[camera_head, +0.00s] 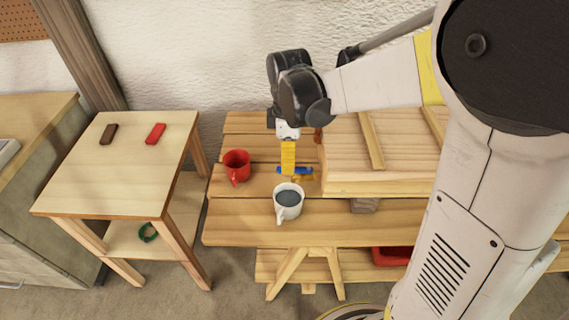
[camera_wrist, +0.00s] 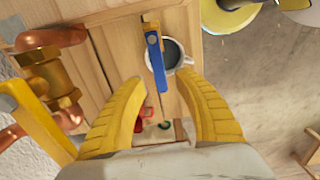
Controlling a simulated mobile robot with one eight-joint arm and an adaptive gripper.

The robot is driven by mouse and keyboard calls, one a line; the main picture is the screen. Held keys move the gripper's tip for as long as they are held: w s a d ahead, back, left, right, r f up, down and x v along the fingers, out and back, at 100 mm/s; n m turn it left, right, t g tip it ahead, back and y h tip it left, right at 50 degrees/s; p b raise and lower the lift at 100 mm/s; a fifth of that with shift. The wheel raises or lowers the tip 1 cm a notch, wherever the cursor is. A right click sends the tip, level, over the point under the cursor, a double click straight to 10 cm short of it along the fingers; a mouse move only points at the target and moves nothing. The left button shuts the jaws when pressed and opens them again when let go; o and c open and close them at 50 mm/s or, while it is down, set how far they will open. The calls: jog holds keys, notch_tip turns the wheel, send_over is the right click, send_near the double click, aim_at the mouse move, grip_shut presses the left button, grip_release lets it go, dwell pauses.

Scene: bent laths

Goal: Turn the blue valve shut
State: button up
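The blue valve handle (camera_head: 301,171) is a flat blue lever on a brass-coloured body at the wooden bench, just behind the grey mug. In the wrist view the lever (camera_wrist: 155,62) points down the picture, its lower end in the gap between my fingertips. My gripper (camera_head: 288,173) points down with its yellow fingers at the lever, hiding part of it in the head view. The wrist view shows my gripper (camera_wrist: 160,82) open, with a finger on each side and a visible gap to the lever. I cannot tell the height between fingertips and lever.
A grey mug (camera_head: 281,208) with dark liquid stands close in front of the valve. A red mug (camera_head: 236,164) stands to its left. A wooden box (camera_head: 395,155) is to the right. Copper pipe with a brass fitting (camera_wrist: 52,80) is left in the wrist view. A side table (camera_head: 105,180) stands left.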

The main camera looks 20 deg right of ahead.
jog(key=shift+f+b, duration=0.3)
jog(key=shift+f, duration=1)
grip_shut()
